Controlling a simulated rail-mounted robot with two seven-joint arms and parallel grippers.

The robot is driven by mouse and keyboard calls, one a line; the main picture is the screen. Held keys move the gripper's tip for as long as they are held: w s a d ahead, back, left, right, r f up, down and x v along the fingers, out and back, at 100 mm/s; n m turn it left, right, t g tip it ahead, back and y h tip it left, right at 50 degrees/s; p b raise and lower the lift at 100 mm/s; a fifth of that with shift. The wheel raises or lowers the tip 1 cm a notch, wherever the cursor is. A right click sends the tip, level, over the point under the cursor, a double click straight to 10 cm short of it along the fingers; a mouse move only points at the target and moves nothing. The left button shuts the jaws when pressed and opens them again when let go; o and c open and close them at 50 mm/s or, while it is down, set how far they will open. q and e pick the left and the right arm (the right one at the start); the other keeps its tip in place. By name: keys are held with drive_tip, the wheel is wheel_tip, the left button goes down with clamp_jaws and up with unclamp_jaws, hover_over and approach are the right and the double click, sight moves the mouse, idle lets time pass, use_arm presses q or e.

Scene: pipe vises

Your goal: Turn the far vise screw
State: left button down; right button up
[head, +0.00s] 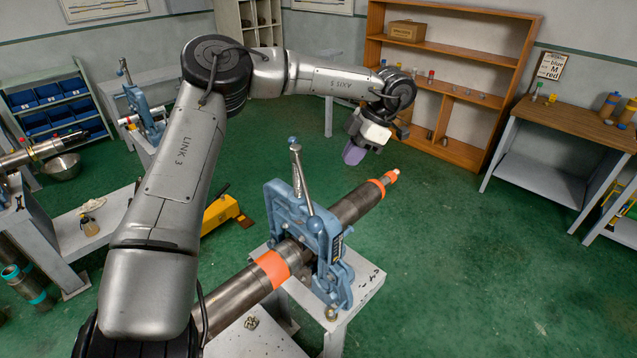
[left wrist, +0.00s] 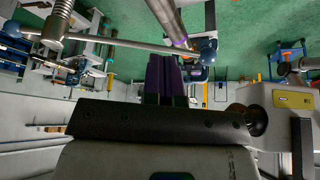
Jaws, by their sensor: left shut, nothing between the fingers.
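A blue pipe vise (head: 314,240) stands in the middle of the head view, around a long dark pipe (head: 350,207) with orange bands. Its steel handle bar (head: 299,175) slants up and has blue ball ends. A second blue vise (head: 147,117) stands further back at the left. My left gripper (head: 353,154) has purple fingers, shut and empty, above the pipe and right of the handle in the picture. In the left wrist view the fingers (left wrist: 165,75) show just below a handle bar (left wrist: 120,42), beside a threaded screw (left wrist: 60,18). I cannot tell whether they touch it.
The vise stands on a pale stand (head: 365,285). A yellow tool (head: 222,212) lies on the green floor behind it. A wooden shelf (head: 455,85) and a workbench (head: 570,118) stand at the back right. The floor at right is mostly clear.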

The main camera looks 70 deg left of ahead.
use_arm(q)
drive_tip(key=s+f+p, duration=0.3)
drive_tip(key=s+f, duration=0.3)
drive_tip(key=s, duration=0.1)
drive_tip(key=shift+s+a+f+p, duration=0.3)
drive_tip(key=shift+a+f, duration=0.05)
drive_tip(key=shift+f, duration=0.05)
idle(0.4)
